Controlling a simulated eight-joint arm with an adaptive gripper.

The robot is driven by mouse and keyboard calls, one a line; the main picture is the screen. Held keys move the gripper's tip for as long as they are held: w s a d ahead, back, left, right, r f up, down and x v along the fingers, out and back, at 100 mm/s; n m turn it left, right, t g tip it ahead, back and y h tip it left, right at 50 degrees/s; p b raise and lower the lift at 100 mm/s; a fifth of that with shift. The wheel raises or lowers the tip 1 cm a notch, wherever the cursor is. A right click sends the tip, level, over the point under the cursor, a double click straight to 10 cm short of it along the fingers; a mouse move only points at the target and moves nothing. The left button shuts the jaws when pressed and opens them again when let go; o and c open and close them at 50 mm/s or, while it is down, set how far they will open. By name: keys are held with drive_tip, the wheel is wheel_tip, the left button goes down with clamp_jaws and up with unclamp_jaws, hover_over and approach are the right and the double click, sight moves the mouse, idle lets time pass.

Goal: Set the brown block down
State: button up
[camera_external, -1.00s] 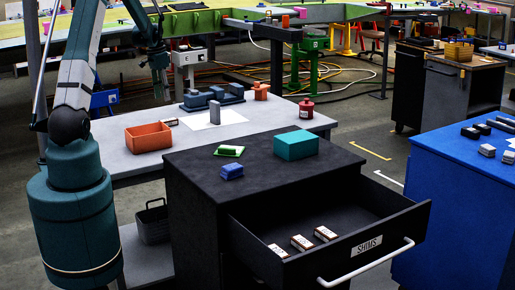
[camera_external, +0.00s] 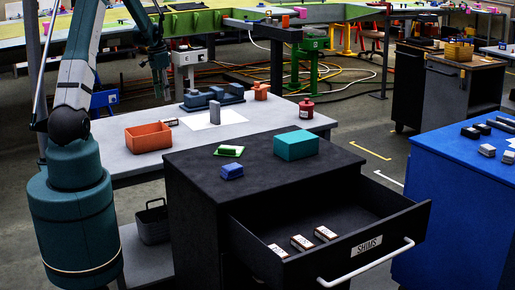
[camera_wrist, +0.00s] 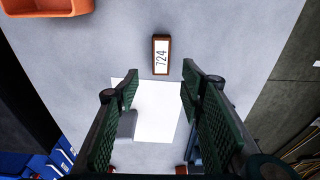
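The brown block, with a white top marked 724 (camera_wrist: 161,55), lies flat on the light grey table in the wrist view. In the external view it is a small brown and white piece (camera_external: 170,122) just right of the orange bin. My gripper (camera_wrist: 160,80) is open, with its two green ribbed fingers apart and nothing between the tips. The block lies just beyond the fingertips in the wrist view, apart from them. In the external view my gripper (camera_external: 159,80) hangs above the back of the table, small and dark.
The orange bin (camera_external: 148,137) stands left of the block. A white sheet (camera_external: 232,117) carries an upright grey block (camera_external: 214,112). A blue-grey fixture (camera_external: 212,97) and a red canister (camera_external: 306,108) stand farther along. The black cabinet's open drawer (camera_external: 350,225) juts out in front.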

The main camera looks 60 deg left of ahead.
drive_tip(key=w+d+r+t, duration=0.1)
drive_tip(key=d+r, duration=0.5)
drive_tip(key=d, duration=0.6)
drive_tip(key=d+r+y, duration=0.1)
drive_tip(key=d+r, duration=0.6)
drive_tip(key=d, duration=0.4)
drive_tip(key=w+d+r+t, duration=0.1)
drive_tip(key=d+r, duration=0.5)
drive_tip(key=d, duration=0.6)
drive_tip(key=s+d+t, duration=0.1)
drive_tip(key=s+d, duration=0.5)
drive_tip(key=d, duration=0.3)
drive_tip(key=s+d+t, duration=0.1)
drive_tip(key=s+d, duration=0.6)
drive_tip(key=d, duration=0.3)
drive_tip(key=s+d+t+h, duration=0.1)
drive_tip(key=s+d, duration=0.5)
drive_tip(key=d, duration=0.3)
drive_tip(key=shift+s+d+r+t, duration=0.25)
drive_tip(key=shift+s+d+t, duration=0.05)
drive_tip(key=shift+d+t, duration=0.1)
drive_tip(key=shift+c, duration=0.3)
